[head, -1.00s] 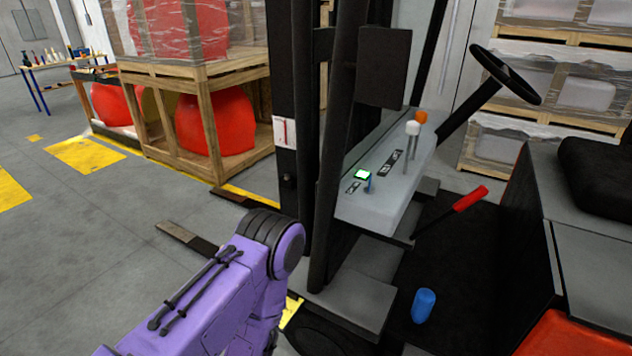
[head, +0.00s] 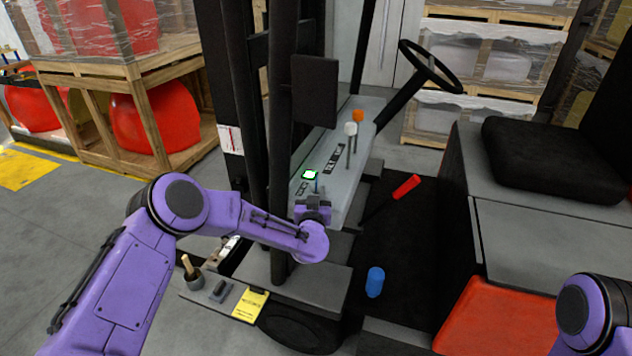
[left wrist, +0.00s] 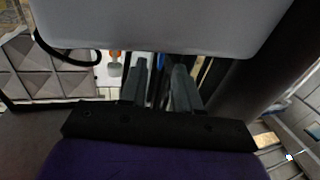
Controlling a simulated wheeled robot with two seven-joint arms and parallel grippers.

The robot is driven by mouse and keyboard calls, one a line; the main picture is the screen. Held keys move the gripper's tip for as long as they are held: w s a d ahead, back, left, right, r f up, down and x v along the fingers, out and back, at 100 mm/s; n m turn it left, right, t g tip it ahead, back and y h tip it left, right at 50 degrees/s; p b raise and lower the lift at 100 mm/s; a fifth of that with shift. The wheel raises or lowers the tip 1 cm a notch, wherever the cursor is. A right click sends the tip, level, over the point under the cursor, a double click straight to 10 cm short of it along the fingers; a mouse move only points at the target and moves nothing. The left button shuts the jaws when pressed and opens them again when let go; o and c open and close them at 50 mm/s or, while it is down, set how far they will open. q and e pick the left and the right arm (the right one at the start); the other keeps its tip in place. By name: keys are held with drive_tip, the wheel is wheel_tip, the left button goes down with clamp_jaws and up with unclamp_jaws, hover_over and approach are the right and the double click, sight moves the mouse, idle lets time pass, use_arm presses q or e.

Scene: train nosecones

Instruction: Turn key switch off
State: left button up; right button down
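The forklift's grey dashboard (head: 352,150) carries a small lit green display (head: 310,174). A small thin blue piece (head: 316,187), which looks like the key switch, stands beside the display. My left gripper (head: 314,198) is at the near end of the dashboard, just below the blue piece. In the left wrist view its two grey fingers (left wrist: 161,72) stand apart, with a narrow gap between them. Whether they surround or touch the key cannot be told; dark, blurred parts show behind the gap. My right gripper is out of view; only part of the right arm shows at lower right.
Levers with white (head: 350,129) and orange (head: 358,116) knobs, a red-handled lever (head: 406,186) and the steering wheel (head: 430,66) are nearby. A blue cylinder (head: 375,282) stands on the cab floor.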

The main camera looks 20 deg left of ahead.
sight(319, 187)
use_arm(q)
drive_tip(key=x, duration=0.3)
drive_tip(key=shift+a, duration=0.1)
drive_tip(key=shift+w, duration=0.15)
clamp_jaws()
drive_tip(key=n+y+b, duration=0.1)
drive_tip(key=y, duration=0.1)
drive_tip(key=n+g+y+b, duration=0.1)
drive_tip(key=b, duration=0.1)
drive_tip(key=d+n+g+y+b, duration=0.1)
drive_tip(key=y, duration=0.1)
drive_tip(key=shift+w+f+n+y+b, duration=0.2)
drive_tip(key=shift+f+n+y+b, duration=0.1)
drive_tip(key=shift+n+b, duration=0.1)
drive_tip(key=shift+r+n+g+y, duration=0.15)
drive_tip(key=shift+n+g+y, duration=0.15)
drive_tip(key=shift+g+y, duration=0.1)
drive_tip(key=shift+r, duration=0.15)
drive_tip(key=shift+a, duration=0.1)
